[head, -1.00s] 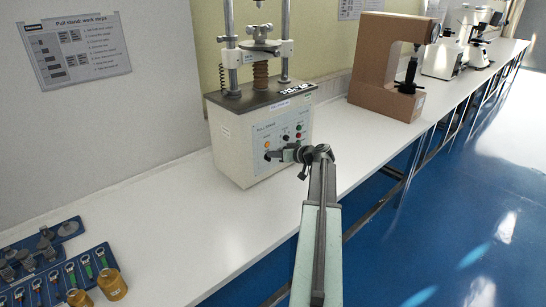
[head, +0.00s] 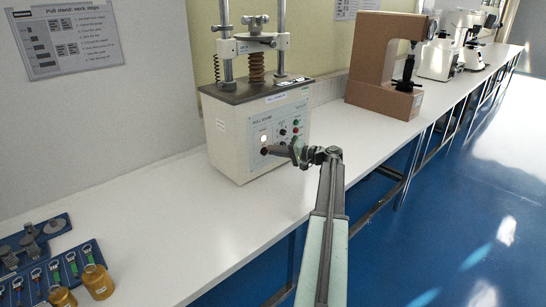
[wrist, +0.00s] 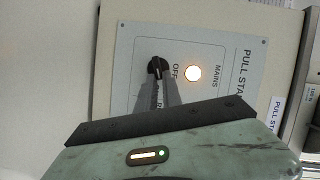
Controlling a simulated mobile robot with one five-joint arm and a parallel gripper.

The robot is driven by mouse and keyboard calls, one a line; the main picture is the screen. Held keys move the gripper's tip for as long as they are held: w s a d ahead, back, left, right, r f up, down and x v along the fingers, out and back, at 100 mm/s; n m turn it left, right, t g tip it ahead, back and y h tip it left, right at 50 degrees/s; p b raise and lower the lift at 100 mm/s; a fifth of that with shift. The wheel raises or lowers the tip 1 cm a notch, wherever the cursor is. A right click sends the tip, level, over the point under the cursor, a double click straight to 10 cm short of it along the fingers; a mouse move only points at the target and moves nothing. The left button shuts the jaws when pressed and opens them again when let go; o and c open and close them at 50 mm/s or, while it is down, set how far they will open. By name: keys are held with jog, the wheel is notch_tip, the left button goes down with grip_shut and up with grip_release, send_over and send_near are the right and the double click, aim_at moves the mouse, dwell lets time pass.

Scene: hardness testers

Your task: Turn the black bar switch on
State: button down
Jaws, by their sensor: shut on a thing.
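The pull stand (head: 232,135) is a cream machine on the bench with a pale control panel. Its black bar switch (wrist: 157,66) sits at the lower left of the panel beside the word OFF, under my gripper's fingertips (wrist: 158,78). My gripper (head: 267,150) is shut on the switch, which is mostly hidden in the head view. The round MAINS lamp (wrist: 193,73) beside the switch glows bright; it also shows lit in the head view (head: 263,137). Part of the other label by the switch is covered by the fingers.
More panel controls (head: 288,128) lie to the right of my gripper. A brown tester (head: 378,65) stands farther along the bench. Blue trays (head: 92,250) with small parts and brass cylinders (head: 97,281) sit at front left. The bench between is clear.

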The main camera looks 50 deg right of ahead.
jog(key=shift+f+m+t+y+b, duration=0.25)
jog(key=shift+f+m+t+b, duration=0.05)
jog(key=shift+m+b, duration=0.55)
jog(key=shift+f+m+t+y+b, duration=0.25)
jog(key=shift+m+t+b, duration=0.05)
jog(key=shift+m+b, duration=0.5)
jog(key=c, duration=1.5)
grip_release()
jog(key=shift+d, duration=0.1)
jog(key=v, duration=0.7)
jog(key=shift+s, duration=0.4)
jog(key=shift+r, duration=0.1)
